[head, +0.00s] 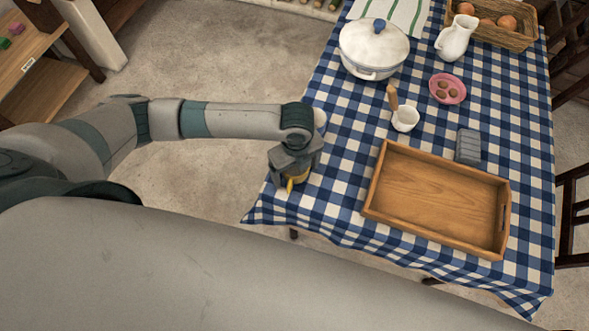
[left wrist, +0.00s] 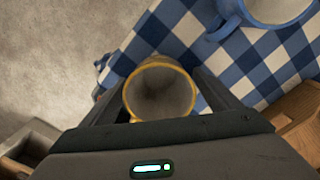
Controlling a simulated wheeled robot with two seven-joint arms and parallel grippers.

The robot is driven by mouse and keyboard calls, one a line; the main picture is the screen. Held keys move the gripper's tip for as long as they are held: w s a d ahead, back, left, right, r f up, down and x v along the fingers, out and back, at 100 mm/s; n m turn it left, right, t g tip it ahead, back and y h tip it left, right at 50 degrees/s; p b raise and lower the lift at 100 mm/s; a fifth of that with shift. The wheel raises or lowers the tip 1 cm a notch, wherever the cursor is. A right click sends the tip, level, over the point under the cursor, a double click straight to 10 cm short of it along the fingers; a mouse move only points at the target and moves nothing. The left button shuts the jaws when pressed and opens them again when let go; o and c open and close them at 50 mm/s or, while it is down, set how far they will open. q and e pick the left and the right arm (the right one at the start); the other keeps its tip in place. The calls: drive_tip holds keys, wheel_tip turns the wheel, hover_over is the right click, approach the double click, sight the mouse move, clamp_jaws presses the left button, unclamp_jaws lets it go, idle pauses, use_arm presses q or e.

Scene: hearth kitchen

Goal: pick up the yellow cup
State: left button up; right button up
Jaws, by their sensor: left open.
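The yellow cup (head: 290,185) stands at the table's left front corner, mostly hidden under my left gripper (head: 293,170) in the head view. In the left wrist view the cup (left wrist: 132,84) shows from above with a yellow rim and a pale, empty-looking inside. My left gripper's fingers (left wrist: 160,92) are open, one on each side of the cup. I cannot tell whether either finger touches it. My right gripper is in neither view.
A blue mug (left wrist: 228,17) stands close by. A wooden tray (head: 440,238) lies to the right. Beyond are a grey block (head: 468,146), a mortar (head: 405,119), a pink dish (head: 447,89), a white pot (head: 372,52), a jug (head: 456,40) and a basket (head: 520,37).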

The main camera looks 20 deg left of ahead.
use_arm(q)
drive_tip(key=c, duration=1.3)
drive_tip(key=shift+r, duration=0.15)
drive_tip(key=shift+r+b, duration=0.35)
drive_tip(key=shift+r, duration=0.15)
wheel_tip(320, 180, up, 2)
drive_tip(key=shift+w+r+b, duration=0.1)
drive_tip(key=shift+r+b, duration=0.1)
drive_tip(key=shift+b, duration=0.3)
drive_tip(key=w+d+r+b, duration=0.1)
drive_tip(key=w+d+r, duration=0.1)
drive_tip(key=d, duration=0.1)
drive_tip(key=w+d+r+b, duration=0.1)
drive_tip(key=d+r, duration=0.2)
drive_tip(key=w+d+r+b, duration=0.1)
drive_tip(key=w+d+r, duration=0.1)
drive_tip(key=d, duration=0.2)
drive_tip(key=shift+w+d+r+b, duration=0.1)
drive_tip(key=shift+w+r+b, duration=0.1)
drive_tip(key=shift+w+b, duration=0.15)
